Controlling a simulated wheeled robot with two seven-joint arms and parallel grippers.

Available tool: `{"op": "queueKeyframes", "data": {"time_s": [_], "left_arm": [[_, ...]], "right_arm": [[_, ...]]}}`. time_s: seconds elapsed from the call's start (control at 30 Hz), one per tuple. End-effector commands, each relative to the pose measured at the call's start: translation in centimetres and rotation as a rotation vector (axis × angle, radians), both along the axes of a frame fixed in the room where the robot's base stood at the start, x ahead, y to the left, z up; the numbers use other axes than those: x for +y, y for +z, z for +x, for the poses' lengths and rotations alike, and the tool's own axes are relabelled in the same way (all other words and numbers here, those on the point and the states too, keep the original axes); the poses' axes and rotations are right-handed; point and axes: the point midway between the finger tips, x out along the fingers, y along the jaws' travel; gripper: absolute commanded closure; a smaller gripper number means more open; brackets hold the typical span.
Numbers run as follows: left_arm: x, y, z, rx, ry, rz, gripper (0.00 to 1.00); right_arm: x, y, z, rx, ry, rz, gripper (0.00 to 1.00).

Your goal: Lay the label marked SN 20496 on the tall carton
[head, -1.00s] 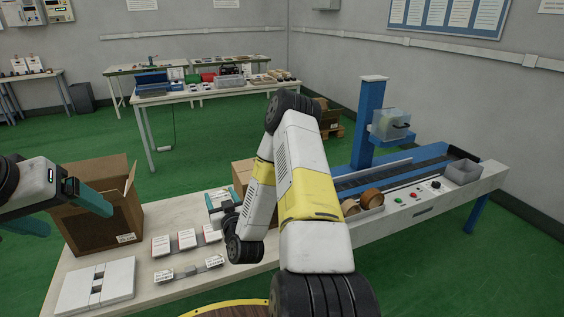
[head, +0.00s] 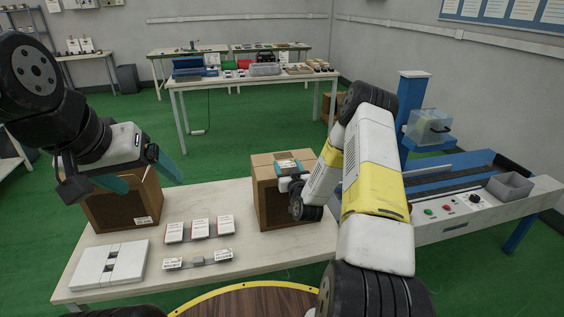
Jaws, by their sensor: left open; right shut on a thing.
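My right gripper (head: 289,167) is shut at the top of a brown closed carton (head: 268,208) in the middle of the table. It holds what seems to be a small label, mostly hidden by the fingers. I cannot tell whether the label touches the carton. Two white labels, one on the left (head: 172,263) and one on the right (head: 223,255), sit on a grey strip, with a bare spot between them. Their print is too small to read. My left gripper (head: 142,174) is open and empty, above and in front of a second brown carton (head: 145,205) at the left.
Several white-and-red small boxes (head: 198,228) stand in a row behind the labels. A white slotted block (head: 122,265) lies at the table's front left. A conveyor with a control panel (head: 450,207) and a grey bin (head: 510,186) is at the right.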

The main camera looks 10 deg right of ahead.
Motion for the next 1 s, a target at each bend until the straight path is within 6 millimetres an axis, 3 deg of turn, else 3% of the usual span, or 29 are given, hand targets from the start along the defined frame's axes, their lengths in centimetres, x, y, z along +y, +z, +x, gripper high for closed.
{"op": "queueKeyframes", "data": {"time_s": [0.13, 0.4, 0.6, 1.0], "left_arm": [[0.0, 0.0, 0.0, 0.000, 0.000, 0.000, 0.16], [0.0, 0.0, 0.0, 0.000, 0.000, 0.000, 0.16], [0.0, 0.0, 0.0, 0.000, 0.000, 0.000, 0.16], [0.0, 0.0, 0.0, 0.000, 0.000, 0.000, 0.16]], "right_arm": [[-1.5, -0.3, 2.3, -0.001, -0.001, 0.000, 0.74], [-2.6, -0.6, 3.9, 0.000, 0.000, -0.001, 0.74], [-2.5, -3.8, 3.7, 0.003, 0.000, 0.001, 0.74], [-2.4, -4.4, 3.7, 0.001, 0.001, 0.000, 0.74]]}}
